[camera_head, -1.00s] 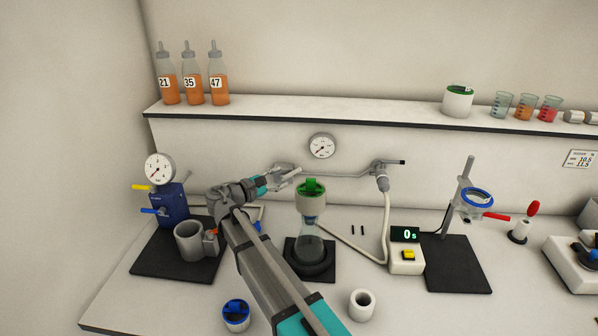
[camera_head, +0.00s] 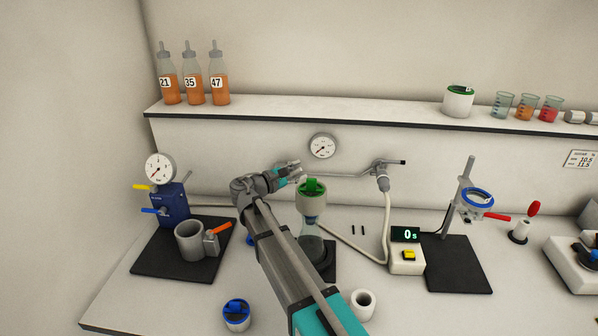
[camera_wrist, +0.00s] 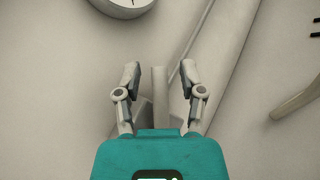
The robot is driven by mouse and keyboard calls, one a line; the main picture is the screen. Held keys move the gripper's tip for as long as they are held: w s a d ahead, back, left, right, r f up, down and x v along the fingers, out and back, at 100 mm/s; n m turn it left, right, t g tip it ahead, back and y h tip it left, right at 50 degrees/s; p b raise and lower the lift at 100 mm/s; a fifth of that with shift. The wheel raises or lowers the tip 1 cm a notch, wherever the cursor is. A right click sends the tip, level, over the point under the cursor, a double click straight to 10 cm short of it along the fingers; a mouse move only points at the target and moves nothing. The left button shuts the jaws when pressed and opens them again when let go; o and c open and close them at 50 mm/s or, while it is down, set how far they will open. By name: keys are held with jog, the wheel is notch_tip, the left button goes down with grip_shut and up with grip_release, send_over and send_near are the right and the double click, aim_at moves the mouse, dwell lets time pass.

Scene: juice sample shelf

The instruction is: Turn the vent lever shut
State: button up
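My gripper (camera_head: 292,171) is in front of the back wall, by the left end of a grey wall pipe (camera_head: 345,174). In the wrist view my gripper (camera_wrist: 160,82) has its fingers apart, with a pale grey upright bar (camera_wrist: 159,92) showing between them; contact cannot be told. Which part is the vent lever is not clear. A black-tipped grey lever (camera_head: 397,162) sticks out right at the pipe's right-hand fitting. A blue block (camera_head: 171,203) at the left carries a yellow lever (camera_head: 142,187) and a blue lever (camera_head: 150,211).
A round gauge (camera_head: 322,146) hangs above. A grey cup (camera_head: 189,241) with an orange handle stands left. A shelf (camera_head: 330,118) runs overhead.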

grip_shut()
jog(key=shift+d, duration=0.2)
jog(key=shift+a, duration=0.15)
